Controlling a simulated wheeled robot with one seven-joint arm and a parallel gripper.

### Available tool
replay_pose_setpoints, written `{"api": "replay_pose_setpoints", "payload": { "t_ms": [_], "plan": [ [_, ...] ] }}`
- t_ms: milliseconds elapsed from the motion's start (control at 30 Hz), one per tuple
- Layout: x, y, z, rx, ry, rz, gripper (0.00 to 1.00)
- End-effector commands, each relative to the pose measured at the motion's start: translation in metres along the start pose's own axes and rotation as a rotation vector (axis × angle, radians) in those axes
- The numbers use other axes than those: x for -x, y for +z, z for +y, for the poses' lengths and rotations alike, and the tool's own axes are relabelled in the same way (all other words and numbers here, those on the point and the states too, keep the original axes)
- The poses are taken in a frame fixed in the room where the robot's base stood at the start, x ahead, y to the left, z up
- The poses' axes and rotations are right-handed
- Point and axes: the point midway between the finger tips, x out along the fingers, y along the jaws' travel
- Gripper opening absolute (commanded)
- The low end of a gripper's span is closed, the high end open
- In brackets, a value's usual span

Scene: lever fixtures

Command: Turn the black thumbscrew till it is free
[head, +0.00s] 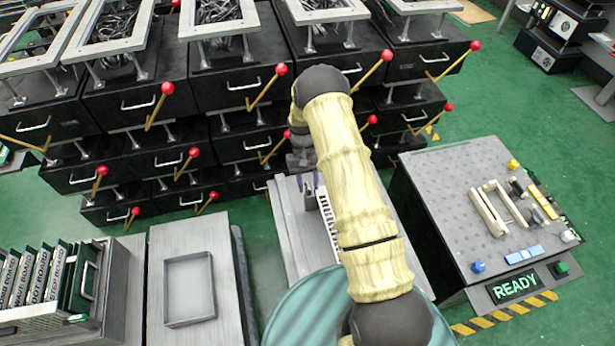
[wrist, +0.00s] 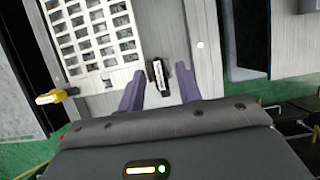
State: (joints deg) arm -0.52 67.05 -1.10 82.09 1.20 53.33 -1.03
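In the wrist view, a small black piece with a pale stripe (wrist: 157,76), which looks like the black thumbscrew, stands on a grey metal surface beside a white slotted grille (wrist: 98,38). My gripper (wrist: 160,72) is open, with one purple finger on each side of the black piece and a visible gap to both. I cannot tell how deep the piece sits between the fingers. In the head view my gripper (head: 309,194) is over the grey bench by the grille (head: 328,220); my arm hides much of that bench, and the thumbscrew cannot be made out there.
Black drawer units with red-tipped levers (head: 282,70) stand behind. A grey panel table (head: 440,190) with a READY display (head: 515,287) is at right. An empty shallow tray (head: 190,290) is at left.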

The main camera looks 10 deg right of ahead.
Motion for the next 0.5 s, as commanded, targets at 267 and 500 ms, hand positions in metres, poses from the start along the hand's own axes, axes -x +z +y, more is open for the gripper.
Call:
{"api": "replay_pose_setpoints", "payload": {
  "t_ms": [267,500],
  "plan": [
    [0.027,-0.001,0.0,0.0,0.0,0.004,0.35],
    [0.074,-0.001,0.0,0.0,0.0,0.005,0.35]
  ]
}}
